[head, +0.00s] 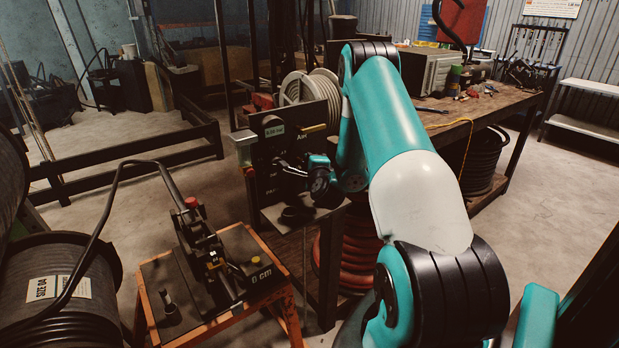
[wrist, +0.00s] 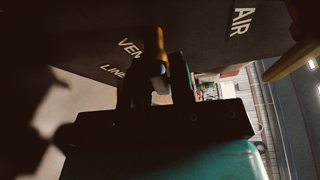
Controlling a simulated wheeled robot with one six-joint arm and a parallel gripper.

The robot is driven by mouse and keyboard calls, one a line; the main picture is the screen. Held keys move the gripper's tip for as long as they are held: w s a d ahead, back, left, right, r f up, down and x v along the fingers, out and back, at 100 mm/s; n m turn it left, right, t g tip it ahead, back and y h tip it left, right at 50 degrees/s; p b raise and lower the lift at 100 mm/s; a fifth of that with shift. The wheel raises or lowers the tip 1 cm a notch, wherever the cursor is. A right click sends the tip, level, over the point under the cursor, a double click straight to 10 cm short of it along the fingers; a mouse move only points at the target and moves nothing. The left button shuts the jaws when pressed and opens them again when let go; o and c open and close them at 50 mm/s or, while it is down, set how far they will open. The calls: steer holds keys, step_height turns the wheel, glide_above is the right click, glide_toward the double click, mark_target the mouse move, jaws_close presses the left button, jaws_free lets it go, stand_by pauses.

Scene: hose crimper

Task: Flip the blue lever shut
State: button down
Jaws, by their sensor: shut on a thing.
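The handle stands between the two dark fingers, close to the dark panel (wrist: 85,45). No plainly blue lever shows in either view. In the head view, my gripper (head: 293,168) is at the front of the same dark panel (head: 262,150), below a yellow lever (head: 312,129) by the word "Air". That yellow lever also shows at the right of the wrist view (wrist: 293,62), apart from my fingers. My wrist hides part of the panel.
A small orange-framed stand (head: 290,318) with a black hand press (head: 203,240) is left of the panel. Hose coils (head: 62,290) fill the lower left. A cream hose reel (head: 310,88) is behind the panel. A workbench (head: 470,118) stands at the back right.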

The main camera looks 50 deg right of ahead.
steer(key=shift+n+b, duration=0.4)
steer(key=shift+b, duration=0.25)
steer(key=c, duration=1.1)
jaws_free()
steer(key=shift+r, duration=0.1)
steer(key=shift+s, duration=0.1)
